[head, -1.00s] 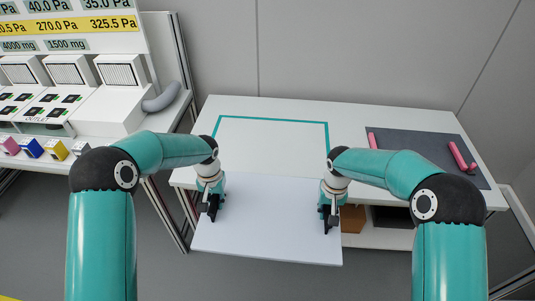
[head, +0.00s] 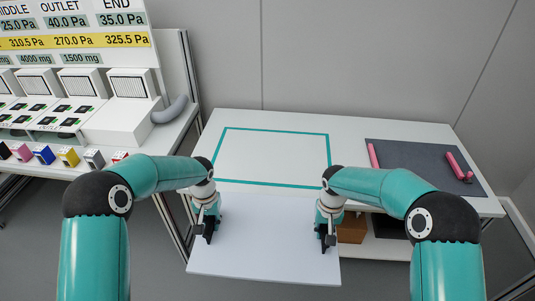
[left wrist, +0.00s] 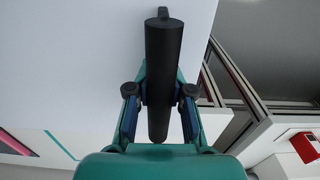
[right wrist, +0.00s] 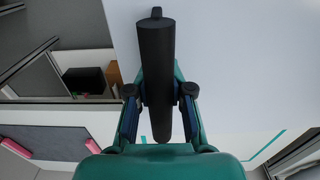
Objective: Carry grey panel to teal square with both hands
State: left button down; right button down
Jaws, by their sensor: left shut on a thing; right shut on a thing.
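The grey panel (head: 262,245) is a flat, pale, nearly white board with two black handles. It extends in front of the table's near edge, its far edge just short of the teal square (head: 275,131) in the picture. That square is a thin teal outline on the white table, its inside empty. My left gripper (head: 208,226) is shut on the left black handle, which shows in the left wrist view (left wrist: 163,60). My right gripper (head: 327,236) is shut on the right black handle, seen in the right wrist view (right wrist: 157,60). The panel looks roughly level.
A dark mat (head: 420,165) with pink bars (head: 458,166) lies on the table's right side. A brown box (head: 352,228) sits on the shelf below. At the left stands a bench with a gauge board (head: 80,40) and several small coloured blocks (head: 68,156).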

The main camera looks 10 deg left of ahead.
aim_at(273, 155)
jog(key=u, duration=0.4)
jog(key=i, duration=1.6)
jog(key=z, duration=0.45)
